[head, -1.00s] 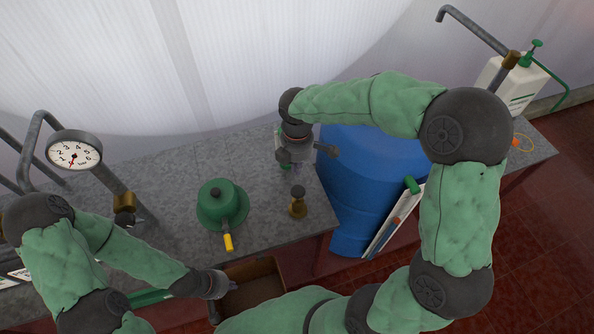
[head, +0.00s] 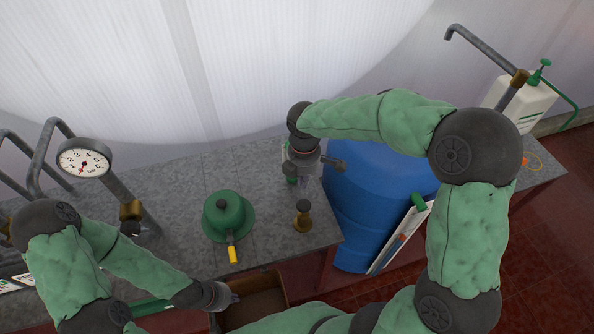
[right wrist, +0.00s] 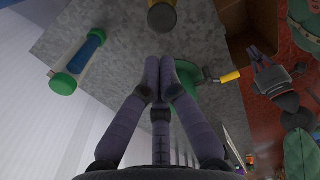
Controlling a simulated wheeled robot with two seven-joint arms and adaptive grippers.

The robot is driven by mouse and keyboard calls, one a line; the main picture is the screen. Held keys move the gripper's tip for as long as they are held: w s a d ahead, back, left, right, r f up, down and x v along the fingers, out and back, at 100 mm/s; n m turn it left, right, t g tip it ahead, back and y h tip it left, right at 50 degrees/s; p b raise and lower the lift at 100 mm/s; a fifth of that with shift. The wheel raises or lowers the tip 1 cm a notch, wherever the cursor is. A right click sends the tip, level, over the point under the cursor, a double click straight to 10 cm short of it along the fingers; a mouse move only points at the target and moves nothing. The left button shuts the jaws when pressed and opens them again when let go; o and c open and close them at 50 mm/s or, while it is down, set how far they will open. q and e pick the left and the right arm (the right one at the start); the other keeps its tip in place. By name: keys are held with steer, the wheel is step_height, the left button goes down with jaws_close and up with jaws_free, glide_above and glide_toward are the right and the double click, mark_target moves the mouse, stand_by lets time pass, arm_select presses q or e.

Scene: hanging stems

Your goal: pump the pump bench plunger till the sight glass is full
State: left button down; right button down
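The green domed pump body (head: 226,214) has a dark knob on top and a yellow-handled lever (head: 233,254) at its front. A short brass post with a dark top (head: 303,217) stands to its right; I cannot tell which of these knobs is the plunger. The sight glass (right wrist: 80,63) is a clear tube with green end caps, partly filled with blue; my right gripper mostly hides it in the head view. My right gripper (right wrist: 160,65) is shut and empty above the bench, with the green body showing behind its fingertips. My left gripper (head: 232,302) is open and empty near the bench's front edge.
A dial gauge (head: 84,163) and grey pipes stand at the left. A brown open box (head: 262,297) is at the front edge. A blue barrel (head: 365,190) stands right of the bench, and a white sprayer (head: 525,105) is farther right.

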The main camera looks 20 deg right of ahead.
mark_target(302, 202)
steer(key=r+p, duration=0.1)
steer(key=r, duration=0.1)
steer(key=w+r, duration=0.1)
steer(key=shift+r+p, duration=0.35)
steer(key=shift+r, duration=0.05)
step_height(302, 202, down, 14)
steer(key=shift+b, duration=0.6)
step_height(302, 202, down, 4)
steer(key=shift+f+b, duration=0.1)
steer(key=shift+b, duration=1.1)
steer(key=shift+s, duration=0.15)
